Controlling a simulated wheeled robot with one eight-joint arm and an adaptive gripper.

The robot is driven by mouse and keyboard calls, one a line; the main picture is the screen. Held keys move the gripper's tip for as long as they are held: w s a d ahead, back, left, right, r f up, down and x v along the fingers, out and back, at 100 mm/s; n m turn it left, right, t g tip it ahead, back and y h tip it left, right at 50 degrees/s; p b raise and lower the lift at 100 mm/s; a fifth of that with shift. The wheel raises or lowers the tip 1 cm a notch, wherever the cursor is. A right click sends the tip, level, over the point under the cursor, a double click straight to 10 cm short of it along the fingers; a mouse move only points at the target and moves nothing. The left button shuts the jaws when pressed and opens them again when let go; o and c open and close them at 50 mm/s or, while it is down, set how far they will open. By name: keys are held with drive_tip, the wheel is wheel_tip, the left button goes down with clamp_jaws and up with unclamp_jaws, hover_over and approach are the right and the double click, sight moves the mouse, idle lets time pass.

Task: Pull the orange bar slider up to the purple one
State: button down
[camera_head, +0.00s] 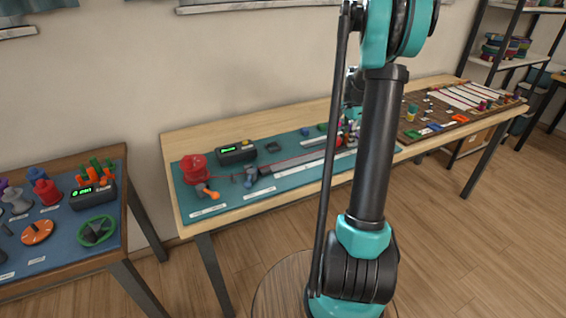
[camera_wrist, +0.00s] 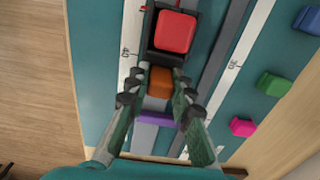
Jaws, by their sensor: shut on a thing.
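A red block (camera_wrist: 174,31) in a black holder sits just above the orange slider in the wrist view. White scale strips (camera_wrist: 252,37) run alongside the rail. Green (camera_wrist: 273,84), pink (camera_wrist: 243,127) and blue blocks (camera_wrist: 308,19) lie to the right on the teal mat (camera_head: 222,193).

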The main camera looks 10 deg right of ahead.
drive_tip(key=shift+w+d, duration=0.3)
drive_tip(key=shift+d, duration=0.55)
drive_tip(key=shift+w+d, duration=0.25)
drive_tip(key=shift+d, duration=0.6)
drive_tip(key=shift+w+d, duration=0.3)
drive_tip(key=shift+d, duration=0.55)
drive_tip(key=c, duration=1.4)
unclamp_jaws()
drive_tip(key=shift+o, duration=0.2)
wheel_tip(320, 180, up, 7)
